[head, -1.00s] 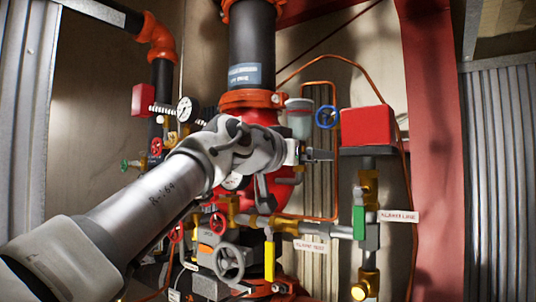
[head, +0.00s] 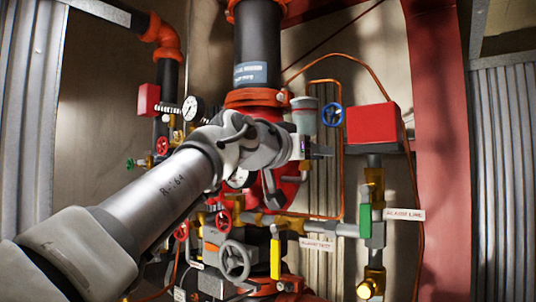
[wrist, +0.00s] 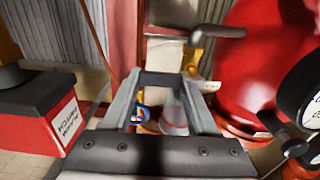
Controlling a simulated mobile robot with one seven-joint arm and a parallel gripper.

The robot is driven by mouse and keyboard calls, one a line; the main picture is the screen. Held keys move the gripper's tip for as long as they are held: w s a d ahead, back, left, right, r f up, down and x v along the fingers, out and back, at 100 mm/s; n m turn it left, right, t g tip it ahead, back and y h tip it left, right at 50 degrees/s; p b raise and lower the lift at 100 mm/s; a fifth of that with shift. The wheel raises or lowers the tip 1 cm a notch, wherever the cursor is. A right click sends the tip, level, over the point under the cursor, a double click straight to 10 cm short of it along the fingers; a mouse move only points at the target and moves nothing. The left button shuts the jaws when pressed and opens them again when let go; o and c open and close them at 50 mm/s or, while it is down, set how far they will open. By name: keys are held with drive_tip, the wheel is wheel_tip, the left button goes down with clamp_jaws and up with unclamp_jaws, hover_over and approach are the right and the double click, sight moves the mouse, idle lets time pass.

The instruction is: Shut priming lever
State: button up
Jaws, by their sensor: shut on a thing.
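My gripper (head: 322,152) is in front of the riser, left of and below the red box. In the wrist view, my gripper (wrist: 163,80) has its fingers on a dark bar (wrist: 164,79) across their tips; I cannot tell for sure that this is the priming lever. A grey cup (head: 305,112) stands above my gripper; it shows between the fingers in the wrist view (wrist: 173,115). A grey handle (head: 293,180) sits below my gripper; a dark grey handle (wrist: 192,36) lies beyond the fingertips in the wrist view. My wrist hides part of the valve body.
The red alarm switch box (head: 373,123) is close on the right. A blue handwheel (head: 332,115) and copper tubing (head: 341,190) stand behind. Green (head: 365,219) and yellow (head: 275,258) levers sit lower. A grey handwheel (head: 236,261) is below my arm.

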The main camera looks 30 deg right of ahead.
drive_tip(key=o, duration=1.4)
drive_tip(key=shift+a, duration=0.1)
drive_tip(key=b+v, duration=0.3)
drive_tip(key=v, duration=1.4)
drive_tip(key=shift+a+b, duration=0.1)
drive_tip(key=shift+b, duration=0.2)
